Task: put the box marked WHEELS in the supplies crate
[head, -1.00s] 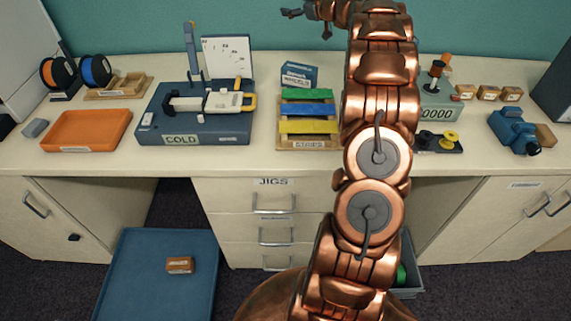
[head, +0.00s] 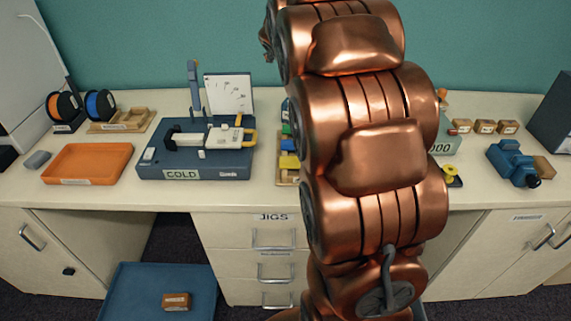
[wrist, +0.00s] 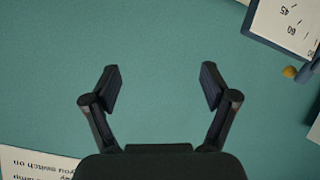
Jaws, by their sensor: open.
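A small brown box (head: 176,301) with a pale label lies on a blue surface (head: 125,288) low at the left in the head view; its lettering is too small to read. Several similar labelled brown boxes (head: 485,126) stand in a row on the right of the worktop. I cannot make out a supplies crate now; my arm covers the lower middle. In the wrist view my gripper (wrist: 160,88) is open and empty, its fingers wide apart before the teal wall (wrist: 165,35). My gripper cannot be made out in the head view.
The worktop holds an orange tray (head: 88,162), a blue device marked COLD (head: 215,172) and a blue tool (head: 513,163). Drawers marked JIGS (head: 250,235) are below. The wrist view shows a scale panel (wrist: 288,22) and a printed sheet (wrist: 35,163).

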